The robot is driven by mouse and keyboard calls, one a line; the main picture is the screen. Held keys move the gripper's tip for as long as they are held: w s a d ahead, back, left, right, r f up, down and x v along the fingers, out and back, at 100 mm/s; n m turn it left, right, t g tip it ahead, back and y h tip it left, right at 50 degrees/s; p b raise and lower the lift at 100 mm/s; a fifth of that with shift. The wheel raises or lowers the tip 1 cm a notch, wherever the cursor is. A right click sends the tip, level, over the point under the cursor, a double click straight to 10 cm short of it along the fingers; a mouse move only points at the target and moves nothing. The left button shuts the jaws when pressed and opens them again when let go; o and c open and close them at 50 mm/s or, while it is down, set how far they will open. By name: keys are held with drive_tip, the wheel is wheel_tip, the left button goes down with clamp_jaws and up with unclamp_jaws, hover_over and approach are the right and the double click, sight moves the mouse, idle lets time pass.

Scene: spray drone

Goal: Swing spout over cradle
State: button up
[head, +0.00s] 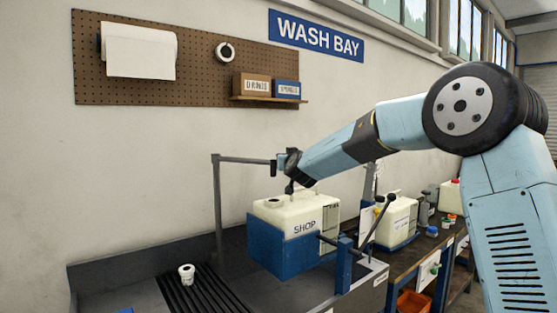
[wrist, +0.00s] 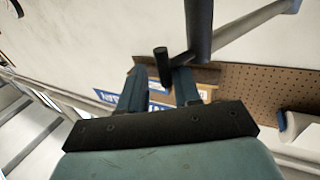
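The spout is a grey pipe (head: 245,160) on an upright post. It reaches right to a dark end near my gripper (head: 290,168). In the wrist view the grey pipe (wrist: 250,25) comes in from upper right and joins a dark cylinder. A short dark peg (wrist: 161,62) on it stands between the two teal fingers of my gripper (wrist: 160,80). The fingers are apart, with a gap showing beside the peg. Exact height and contact are hard to tell.
A lever with a black knob (head: 390,198) stands right of the tank. A second cream tank (head: 398,220) is on the bench behind. A white cup (head: 187,274) sits on the black ribbed drain at left. The pegboard (head: 190,70) is on the wall.

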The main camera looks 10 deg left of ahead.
drive_tip(key=v, duration=1.3)
drive_tip(key=shift+s+d+f, duration=0.15)
drive_tip(key=shift+s+f, duration=0.05)
drive_tip(key=shift+s, duration=0.15)
